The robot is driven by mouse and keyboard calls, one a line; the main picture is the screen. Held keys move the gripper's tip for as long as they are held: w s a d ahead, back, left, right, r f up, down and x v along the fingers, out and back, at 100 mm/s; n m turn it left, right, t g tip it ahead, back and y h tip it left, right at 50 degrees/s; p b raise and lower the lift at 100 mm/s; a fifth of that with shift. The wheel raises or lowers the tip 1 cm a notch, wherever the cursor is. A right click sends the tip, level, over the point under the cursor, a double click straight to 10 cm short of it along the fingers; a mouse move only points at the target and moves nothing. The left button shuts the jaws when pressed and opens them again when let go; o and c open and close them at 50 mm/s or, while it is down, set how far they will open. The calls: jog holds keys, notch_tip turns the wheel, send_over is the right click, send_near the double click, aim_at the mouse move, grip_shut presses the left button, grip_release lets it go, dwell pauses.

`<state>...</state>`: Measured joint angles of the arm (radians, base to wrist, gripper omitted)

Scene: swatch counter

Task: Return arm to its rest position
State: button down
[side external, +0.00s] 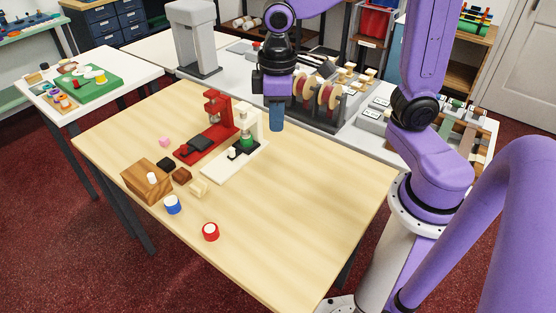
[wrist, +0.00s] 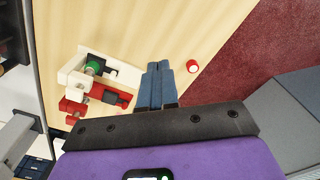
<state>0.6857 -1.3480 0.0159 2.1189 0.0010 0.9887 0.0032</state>
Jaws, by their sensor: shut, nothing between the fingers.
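My gripper (side external: 276,126) points down above the back part of the wooden table (side external: 290,195), right of the white and red devices. Its blue fingers are together and empty. In the wrist view my gripper (wrist: 159,66) shows its two fingers side by side with nothing between them. It is apart from every object on the table.
A red device (side external: 207,140) and a white device (side external: 233,160) holding a green spool stand side by side. A wooden block (side external: 140,180), a blue-sided cap (side external: 173,204), a red-sided cap (side external: 210,232) and small blocks lie nearby. Behind is a grey post (side external: 193,40). The table's right front is clear.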

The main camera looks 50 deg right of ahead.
jog(key=s+d+f+n, duration=0.2)
jog(key=s+n, duration=0.3)
jog(key=s, duration=1)
jog(key=shift+s+d, duration=0.4)
jog(key=shift+d, duration=0.2)
